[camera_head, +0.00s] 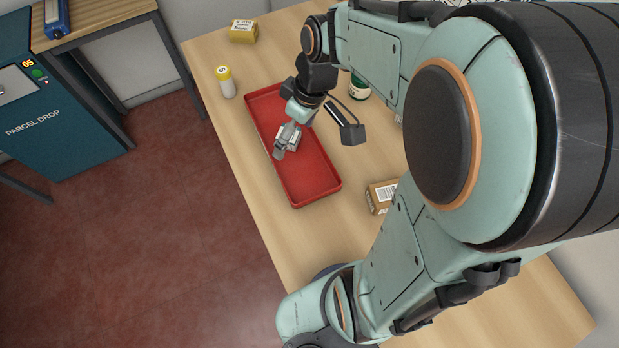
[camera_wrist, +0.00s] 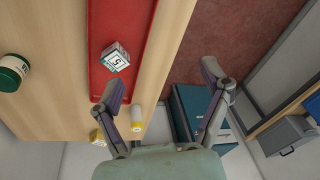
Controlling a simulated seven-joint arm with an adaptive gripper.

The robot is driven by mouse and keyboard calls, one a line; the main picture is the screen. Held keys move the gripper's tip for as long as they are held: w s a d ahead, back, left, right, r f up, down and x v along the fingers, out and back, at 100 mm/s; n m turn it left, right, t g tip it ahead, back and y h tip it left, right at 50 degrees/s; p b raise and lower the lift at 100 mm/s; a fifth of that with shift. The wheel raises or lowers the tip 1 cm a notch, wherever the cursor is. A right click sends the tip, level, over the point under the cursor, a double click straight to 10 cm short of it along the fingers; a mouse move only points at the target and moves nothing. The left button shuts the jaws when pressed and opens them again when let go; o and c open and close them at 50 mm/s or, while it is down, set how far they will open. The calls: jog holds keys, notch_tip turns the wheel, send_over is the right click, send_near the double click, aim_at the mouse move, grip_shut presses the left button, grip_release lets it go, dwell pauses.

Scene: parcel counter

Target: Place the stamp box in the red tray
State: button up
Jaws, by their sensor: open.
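The stamp box (camera_wrist: 116,58) is a small white box with teal edges and a "5" on it. In the wrist view it sits inside the red tray (camera_wrist: 105,15), turned at an angle to the tray's sides. In the head view it is a pale patch (camera_head: 292,136) in the red tray (camera_head: 312,180), partly hidden by my gripper (camera_head: 284,148). My gripper is over the tray, close to the box. In the wrist view my gripper (camera_wrist: 161,78) is open with nothing between its fingers, and the box lies beyond the left finger.
A yellow-capped white bottle (camera_head: 225,82) stands just left of the tray. A yellow box (camera_head: 243,31) is at the back, a green jar (camera_head: 359,88) right of the tray, and a brown labelled carton (camera_head: 381,196) near its front right. A parcel drop cabinet (camera_head: 60,110) stands across the floor.

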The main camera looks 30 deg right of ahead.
jog(key=s+a+r+m, duration=0.1)
jog(key=s+a+m, duration=0.1)
jog(key=s, duration=0.5)
jog(key=s+a+r+m+g+h, duration=0.1)
jog(key=s+a+r+m, duration=0.1)
jog(key=s, duration=0.5)
jog(key=shift+a+r+m, duration=0.15)
jog(key=shift+a+m, duration=0.05)
jog(key=shift+m, duration=0.2)
